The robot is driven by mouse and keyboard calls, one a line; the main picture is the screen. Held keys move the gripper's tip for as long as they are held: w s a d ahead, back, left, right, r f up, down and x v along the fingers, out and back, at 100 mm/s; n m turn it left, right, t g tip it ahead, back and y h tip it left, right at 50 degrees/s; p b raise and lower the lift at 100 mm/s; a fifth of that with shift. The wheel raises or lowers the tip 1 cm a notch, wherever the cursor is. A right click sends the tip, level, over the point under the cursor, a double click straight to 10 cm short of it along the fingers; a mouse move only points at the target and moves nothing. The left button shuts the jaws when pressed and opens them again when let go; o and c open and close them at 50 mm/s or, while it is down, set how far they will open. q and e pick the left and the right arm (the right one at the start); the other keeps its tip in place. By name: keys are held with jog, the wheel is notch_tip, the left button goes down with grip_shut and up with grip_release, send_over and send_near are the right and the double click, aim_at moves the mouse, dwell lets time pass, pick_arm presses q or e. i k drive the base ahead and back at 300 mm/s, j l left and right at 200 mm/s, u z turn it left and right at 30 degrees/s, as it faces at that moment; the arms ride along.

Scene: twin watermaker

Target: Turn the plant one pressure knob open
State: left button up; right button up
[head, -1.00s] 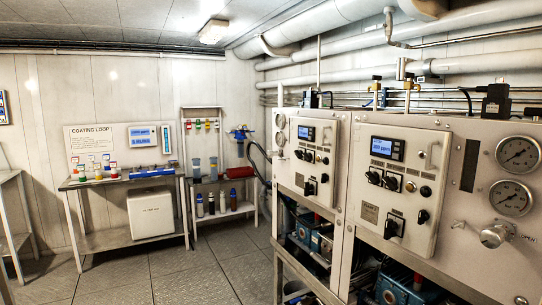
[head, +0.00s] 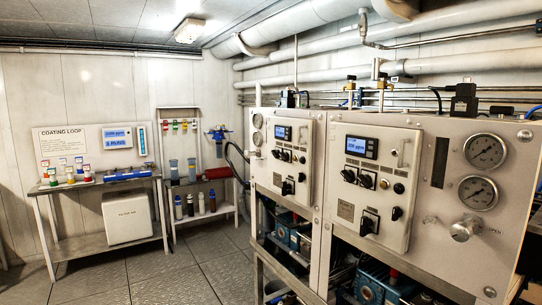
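A silver round pressure knob (head: 466,228) sticks out of the right end of the near white machine panel (head: 440,250). The word OPEN is printed just right of it. Two round gauges, an upper one (head: 485,151) and a lower one (head: 478,193), sit above it. The far panel carries small gauges (head: 257,121) at its left edge. I cannot read which panel is plant one, nor how far the knob is turned. Neither of my grippers shows in the head view.
The near control box (head: 372,185) has a lit display and black switches. The far control box (head: 291,155) looks similar. Blue pumps (head: 370,288) sit below. A table (head: 95,246) and a shelf stand at the back left. The floor (head: 180,275) in front is clear.

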aim_at(247, 154)
jog(key=i+j+z, duration=0.2)
jog(key=z, duration=0.25)
jog(key=i+j+z, duration=0.3)
jog(key=z, duration=0.15)
